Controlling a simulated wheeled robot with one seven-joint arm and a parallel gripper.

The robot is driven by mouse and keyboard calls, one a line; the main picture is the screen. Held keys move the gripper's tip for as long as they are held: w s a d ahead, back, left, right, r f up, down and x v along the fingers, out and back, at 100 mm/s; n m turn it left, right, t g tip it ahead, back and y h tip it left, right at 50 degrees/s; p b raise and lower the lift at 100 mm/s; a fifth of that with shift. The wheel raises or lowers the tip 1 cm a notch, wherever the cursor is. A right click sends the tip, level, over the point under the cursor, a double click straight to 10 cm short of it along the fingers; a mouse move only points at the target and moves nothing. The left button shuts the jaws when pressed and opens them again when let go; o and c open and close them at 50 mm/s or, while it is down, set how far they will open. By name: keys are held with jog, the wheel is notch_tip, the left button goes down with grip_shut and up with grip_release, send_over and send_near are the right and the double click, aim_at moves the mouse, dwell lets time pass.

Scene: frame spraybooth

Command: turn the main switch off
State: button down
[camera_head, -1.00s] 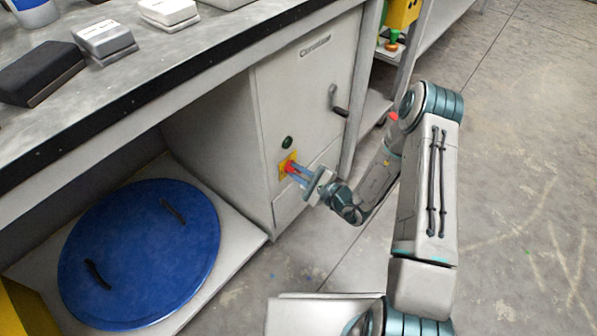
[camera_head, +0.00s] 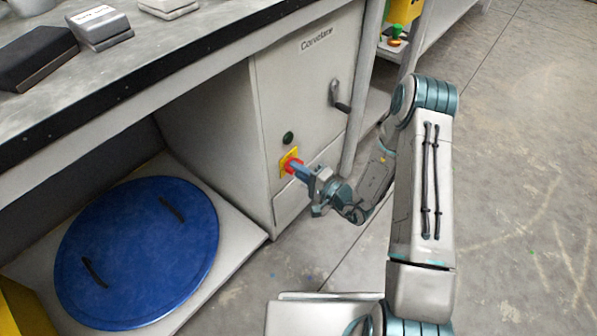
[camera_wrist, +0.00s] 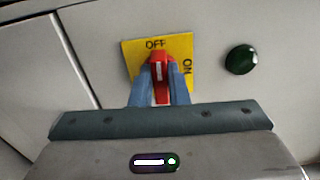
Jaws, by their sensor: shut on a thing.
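The main switch is a red knob (camera_wrist: 160,70) on a yellow plate (camera_wrist: 131,57), on the front of a grey cabinet (camera_head: 303,88). In the wrist view the plate reads OFF at the top and ON at the right. The knob stands roughly upright there, its white mark in line with OFF. My gripper (camera_wrist: 159,88) is shut on the knob, one blue finger on each side. In the head view my gripper (camera_head: 297,170) reaches the plate from the right, and its fingers partly hide the knob.
A dark green round button (camera_wrist: 240,60) sits beside the plate. A dark crank handle (camera_head: 338,97) sticks out of the cabinet at upper right. A blue round lid (camera_head: 138,255) lies on the low shelf at left. The workbench (camera_head: 190,50) overhangs it. Open floor lies right.

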jog(key=shift+n, duration=0.3)
dwell(0.4)
jog(key=c, duration=1.4)
grip_release()
jog(key=shift+d, duration=0.15)
jog(key=p+v, duration=0.3)
jog(key=v, duration=1)
jog(key=shift+s+d, duration=0.2)
jog(key=shift+s, duration=0.05)
